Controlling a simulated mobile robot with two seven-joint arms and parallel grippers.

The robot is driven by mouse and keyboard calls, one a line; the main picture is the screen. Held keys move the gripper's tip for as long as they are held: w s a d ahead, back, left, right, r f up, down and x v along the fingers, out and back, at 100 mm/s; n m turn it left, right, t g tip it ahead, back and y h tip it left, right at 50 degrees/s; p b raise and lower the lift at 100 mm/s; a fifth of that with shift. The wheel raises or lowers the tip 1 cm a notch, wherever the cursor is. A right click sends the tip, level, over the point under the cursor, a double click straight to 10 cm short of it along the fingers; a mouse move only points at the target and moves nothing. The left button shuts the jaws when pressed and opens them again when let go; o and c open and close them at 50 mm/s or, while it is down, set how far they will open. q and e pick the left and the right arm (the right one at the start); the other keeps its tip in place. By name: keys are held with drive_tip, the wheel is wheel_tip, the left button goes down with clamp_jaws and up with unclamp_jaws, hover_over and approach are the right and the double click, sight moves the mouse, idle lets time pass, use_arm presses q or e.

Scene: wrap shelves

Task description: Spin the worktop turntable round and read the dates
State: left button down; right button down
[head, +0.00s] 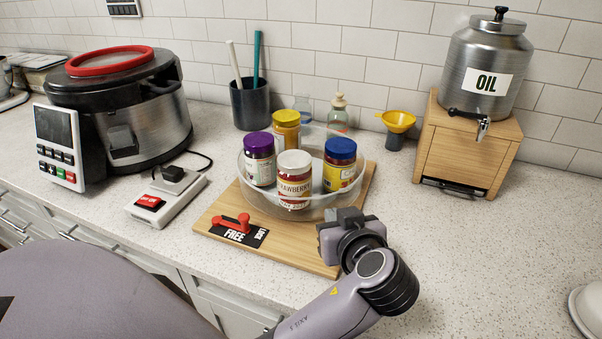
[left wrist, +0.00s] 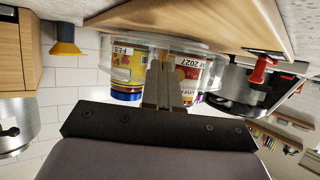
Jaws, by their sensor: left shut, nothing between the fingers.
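The turntable is a clear round tray (head: 262,203) on a wooden board (head: 213,218). It holds a purple-lidded jar (head: 260,168), a yellow-lidded jar (head: 286,132), a white-lidded strawberry jar (head: 294,182) and a blue-lidded jar (head: 339,170). A red lever (head: 233,224) points towards the FREE side of its label. My left gripper (head: 346,216) is shut and empty at the tray's front right; I cannot tell whether it touches. The left wrist view is upside down: the shut fingers (left wrist: 165,82) cover part of the jars. "2027" shows on the strawberry label (left wrist: 187,72), "FEB" on the blue-lidded jar (left wrist: 127,70).
A large cooker (head: 130,110) and a switch box (head: 165,198) stand at left. An oil urn (head: 487,60) sits on a wooden stand (head: 465,150) at right, with a yellow funnel (head: 396,122) beside it. A utensil cup (head: 250,105) stands behind.

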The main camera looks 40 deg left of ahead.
sight(308, 209)
use_arm(q)
drive_tip(key=shift+w+a, duration=0.55)
drive_tip(key=shift+a, duration=0.2)
drive_tip(key=shift+s, duration=0.1)
drive_tip(key=shift+s+a, duration=0.4)
drive_tip(key=shift+s, duration=0.3)
drive_tip(key=shift+a+p, duration=0.1)
drive_tip(key=shift+p, duration=0.2)
drive_tip(key=shift+s+a, duration=0.5)
drive_tip(key=shift+a, duration=0.1)
